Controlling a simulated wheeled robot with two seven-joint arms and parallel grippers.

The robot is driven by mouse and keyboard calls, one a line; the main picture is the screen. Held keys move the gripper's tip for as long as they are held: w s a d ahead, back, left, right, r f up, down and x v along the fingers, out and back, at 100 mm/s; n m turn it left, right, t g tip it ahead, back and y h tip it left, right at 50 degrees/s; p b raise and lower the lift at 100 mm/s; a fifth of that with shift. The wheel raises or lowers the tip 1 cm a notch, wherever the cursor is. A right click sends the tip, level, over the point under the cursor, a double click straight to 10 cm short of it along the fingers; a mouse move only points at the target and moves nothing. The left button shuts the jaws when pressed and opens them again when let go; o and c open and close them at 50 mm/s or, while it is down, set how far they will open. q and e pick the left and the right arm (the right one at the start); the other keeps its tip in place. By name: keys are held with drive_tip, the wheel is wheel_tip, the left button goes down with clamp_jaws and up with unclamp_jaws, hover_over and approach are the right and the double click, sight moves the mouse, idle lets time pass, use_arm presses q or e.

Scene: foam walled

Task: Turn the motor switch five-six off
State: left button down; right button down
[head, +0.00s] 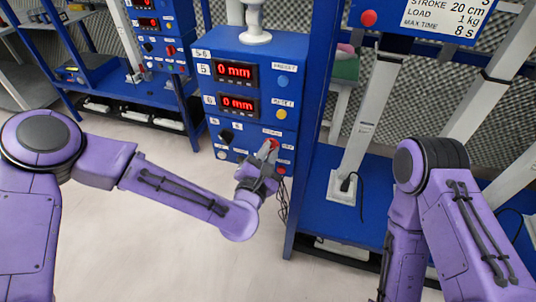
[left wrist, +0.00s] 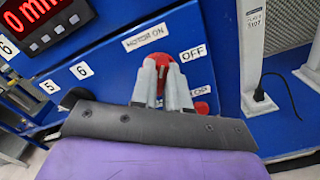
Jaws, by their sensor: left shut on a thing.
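The blue control box (head: 228,122) labelled 5-6 carries the motor switch, a red knob (head: 274,143) low on its right side. In the left wrist view the red knob (left wrist: 196,73) shows around my fingers, with a "MOTOR ON" label (left wrist: 145,38) to its upper left and an "OFF" label (left wrist: 194,52) to its right. My left gripper (head: 269,153) is at the knob; in the left wrist view its two grey fingers (left wrist: 162,70) are shut on the knob. The fingers hide most of the handle, so its exact angle cannot be told. My right gripper is out of view.
A red stop button (left wrist: 201,108) sits just below the switch, close to the fingers. Two red displays (head: 237,73) read 0 mm. A blue rack post (head: 315,130) stands right of the box. Black cables (head: 283,200) hang beneath it. Open floor lies in front.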

use_arm(q)
drive_tip(key=m+b, duration=0.1)
drive_tip(key=m, duration=0.4)
drive_tip(key=shift+f+m, duration=0.1)
drive_tip(key=shift+m, duration=0.2)
drive_tip(key=m, duration=0.5)
drive_tip(key=shift+f+b, duration=0.1)
drive_tip(key=shift+b, duration=0.25)
drive_tip(key=shift+m, duration=0.4)
drive_tip(key=c, duration=1.1)
unclamp_jaws()
drive_tip(key=b+v, duration=0.2)
drive_tip(key=v, duration=0.8)
drive_tip(key=shift+s, duration=0.3)
